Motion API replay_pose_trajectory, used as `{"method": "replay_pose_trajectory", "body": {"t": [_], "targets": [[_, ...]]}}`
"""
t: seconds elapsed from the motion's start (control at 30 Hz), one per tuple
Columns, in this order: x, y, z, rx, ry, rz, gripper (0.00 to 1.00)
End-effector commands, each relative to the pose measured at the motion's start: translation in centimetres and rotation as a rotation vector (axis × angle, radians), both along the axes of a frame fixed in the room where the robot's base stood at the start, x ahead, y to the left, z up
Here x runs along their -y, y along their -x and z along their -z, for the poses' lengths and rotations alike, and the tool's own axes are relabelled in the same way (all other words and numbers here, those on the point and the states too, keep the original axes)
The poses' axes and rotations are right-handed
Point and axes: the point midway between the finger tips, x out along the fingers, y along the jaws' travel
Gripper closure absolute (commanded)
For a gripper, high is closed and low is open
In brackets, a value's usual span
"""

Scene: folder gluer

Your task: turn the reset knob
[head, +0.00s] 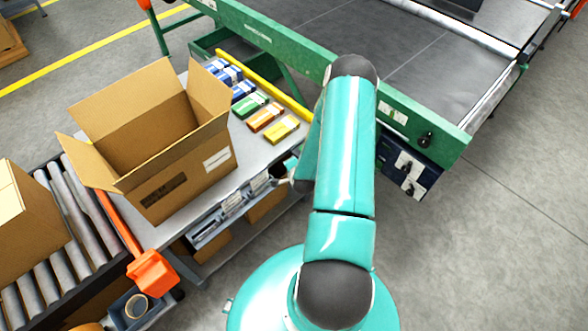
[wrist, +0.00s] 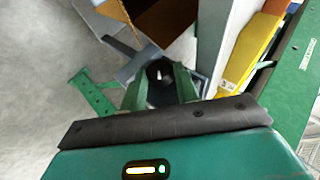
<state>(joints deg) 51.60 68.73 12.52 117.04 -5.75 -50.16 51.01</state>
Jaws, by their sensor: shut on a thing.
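In the wrist view, the two green fingers of my gripper (wrist: 160,88) stand on either side of a black round knob (wrist: 159,70) with a white mark on its face. The gripper is shut on this knob, which I take to be the reset knob; no label on it is readable. The fingers hide its sides. In the head view my teal arm folds over and hides most of the gripper and the held knob. Another black knob (head: 425,139) sits on the green machine frame (head: 450,146), to the right of my arm and apart from the gripper.
A dark blue control box (head: 408,172) hangs under the machine frame. An open cardboard box (head: 190,175) and several small coloured cartons (head: 282,129) stand on the grey table left of my arm. A roller conveyor (head: 85,215) lies further left. Floor at right is clear.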

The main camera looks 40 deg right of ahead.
Motion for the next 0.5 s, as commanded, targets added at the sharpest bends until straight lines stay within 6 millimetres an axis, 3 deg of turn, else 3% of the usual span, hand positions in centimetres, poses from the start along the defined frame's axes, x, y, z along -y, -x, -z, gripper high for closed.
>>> {"method": "replay_pose_trajectory", "body": {"t": [0.5], "targets": [[0.04,-0.56,-0.37,-0.222,0.009,-0.001,0.92]]}}
